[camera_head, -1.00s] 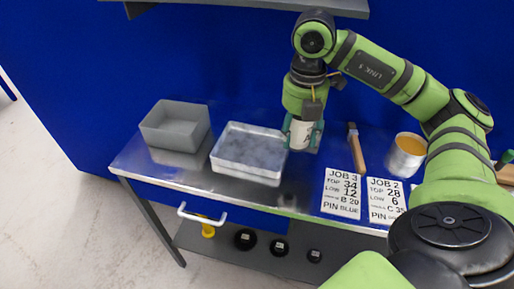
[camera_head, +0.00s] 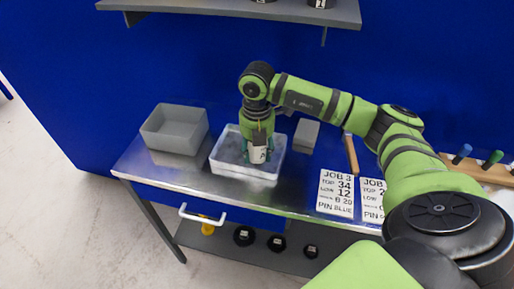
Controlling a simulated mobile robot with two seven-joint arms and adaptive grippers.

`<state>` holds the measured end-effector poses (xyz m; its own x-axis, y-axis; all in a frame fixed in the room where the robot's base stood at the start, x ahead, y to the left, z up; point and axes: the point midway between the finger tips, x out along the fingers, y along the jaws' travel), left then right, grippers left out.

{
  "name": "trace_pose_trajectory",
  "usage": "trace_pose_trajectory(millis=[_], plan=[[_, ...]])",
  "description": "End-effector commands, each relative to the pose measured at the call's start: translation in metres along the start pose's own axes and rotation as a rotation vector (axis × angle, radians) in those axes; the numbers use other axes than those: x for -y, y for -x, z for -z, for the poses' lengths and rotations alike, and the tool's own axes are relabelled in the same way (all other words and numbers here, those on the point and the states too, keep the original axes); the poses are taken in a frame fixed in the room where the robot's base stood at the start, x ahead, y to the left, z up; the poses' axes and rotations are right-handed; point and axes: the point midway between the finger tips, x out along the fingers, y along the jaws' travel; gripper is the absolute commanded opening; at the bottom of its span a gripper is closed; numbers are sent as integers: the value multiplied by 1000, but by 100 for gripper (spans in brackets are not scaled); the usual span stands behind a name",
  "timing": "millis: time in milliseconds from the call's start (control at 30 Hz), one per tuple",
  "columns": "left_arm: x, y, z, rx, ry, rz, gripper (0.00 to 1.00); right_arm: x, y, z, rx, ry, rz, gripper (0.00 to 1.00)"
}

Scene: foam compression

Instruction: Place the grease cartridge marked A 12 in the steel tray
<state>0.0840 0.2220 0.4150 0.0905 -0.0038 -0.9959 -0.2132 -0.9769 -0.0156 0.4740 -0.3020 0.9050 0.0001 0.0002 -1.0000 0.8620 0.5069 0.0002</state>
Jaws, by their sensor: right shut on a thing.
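The steel tray (camera_head: 243,174) sits on the metal bench, a shallow light-grey rectangle. My right gripper (camera_head: 258,148) points down over the tray's right part, shut on a white cartridge (camera_head: 258,156). The cartridge is upright, with a dark mark on its side too small to read in full. Whether its base touches the tray floor cannot be told. My left gripper is not in view.
A grey open bin (camera_head: 175,128) stands left of the tray. A grey block (camera_head: 306,135) stands right of it. A wooden-handled tool (camera_head: 351,155) and job cards (camera_head: 337,193) lie further right. A shelf (camera_head: 200,7) overhangs behind.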

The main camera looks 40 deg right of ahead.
Motion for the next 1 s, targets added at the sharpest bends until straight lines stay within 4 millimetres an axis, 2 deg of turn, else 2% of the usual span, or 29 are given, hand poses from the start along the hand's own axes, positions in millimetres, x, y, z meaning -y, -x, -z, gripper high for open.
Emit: trace_pose_trajectory(millis=[233,267,300,333,600,767,867,1000], plan=[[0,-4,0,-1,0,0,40,0,-4,0,0,0,-1,0],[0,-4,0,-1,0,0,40,0,-4,0,0,0,0,54],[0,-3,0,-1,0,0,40,0,-3,0,0,0,0,70],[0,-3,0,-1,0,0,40,0,-3,0,0,0,1,74],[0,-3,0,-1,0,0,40,0,-3,0,-1,0,1,74],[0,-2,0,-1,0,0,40,0,5,0,0,0,-1,74],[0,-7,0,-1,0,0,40,-1,21,0,2,1,-4,74],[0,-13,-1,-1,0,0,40,-1,51,0,3,1,-5,74]])
